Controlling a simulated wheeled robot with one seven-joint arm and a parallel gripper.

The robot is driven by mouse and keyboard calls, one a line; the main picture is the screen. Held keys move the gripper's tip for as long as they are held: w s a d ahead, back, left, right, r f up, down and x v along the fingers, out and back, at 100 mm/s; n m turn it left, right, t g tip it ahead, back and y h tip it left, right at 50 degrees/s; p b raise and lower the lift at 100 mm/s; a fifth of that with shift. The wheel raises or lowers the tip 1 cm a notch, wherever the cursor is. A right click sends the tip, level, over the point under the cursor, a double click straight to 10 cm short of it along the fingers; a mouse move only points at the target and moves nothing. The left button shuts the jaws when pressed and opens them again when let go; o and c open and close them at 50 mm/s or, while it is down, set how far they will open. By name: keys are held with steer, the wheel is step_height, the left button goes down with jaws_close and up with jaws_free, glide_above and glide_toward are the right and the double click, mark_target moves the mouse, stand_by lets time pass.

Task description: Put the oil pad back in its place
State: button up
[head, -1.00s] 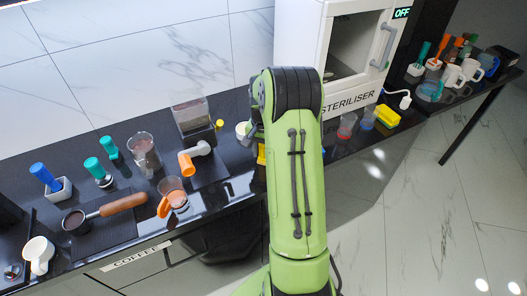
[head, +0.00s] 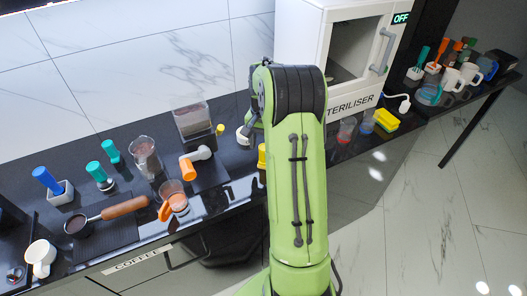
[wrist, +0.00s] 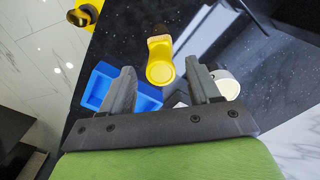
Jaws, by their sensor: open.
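A round white-topped item (wrist: 228,88) stands close by the right finger. A brass-coloured piece (wrist: 84,14) is at the upper left. In the head view the steriliser (head: 312,75) stands behind my arm, with a grinder (head: 193,120) and coffee tools to the left.

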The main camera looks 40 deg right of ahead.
step_height(320, 180, up, 7)
steer(key=shift+f+p, duration=0.1)
steer(key=shift+p, duration=0.4)
steer(key=s+a+r+n+t, duration=0.1)
steer(key=s+a+r+n, duration=0.1)
steer(key=s+a+r, duration=0.3)
steer(key=a+r+n+t+h, duration=0.1)
steer(key=a+r+n, duration=0.1)
steer(key=a, duration=0.5)
steer(key=s+a+r+n+t, duration=0.1)
steer(key=s+a+r+n, duration=0.15)
steer(key=a+r, duration=0.2)
steer(key=s+a+f+n+t+y, duration=0.1)
steer(key=s+a+f+n+t, duration=0.1)
steer(key=s+a+n, duration=0.3)
steer(key=s+a, duration=0.4)
steer(key=s, duration=0.3)
steer(key=shift+s+a+n+t, duration=0.2)
steer(key=shift+n+t, duration=0.1)
steer(key=shift+n, duration=0.05)
steer(key=shift+f, duration=0.1)
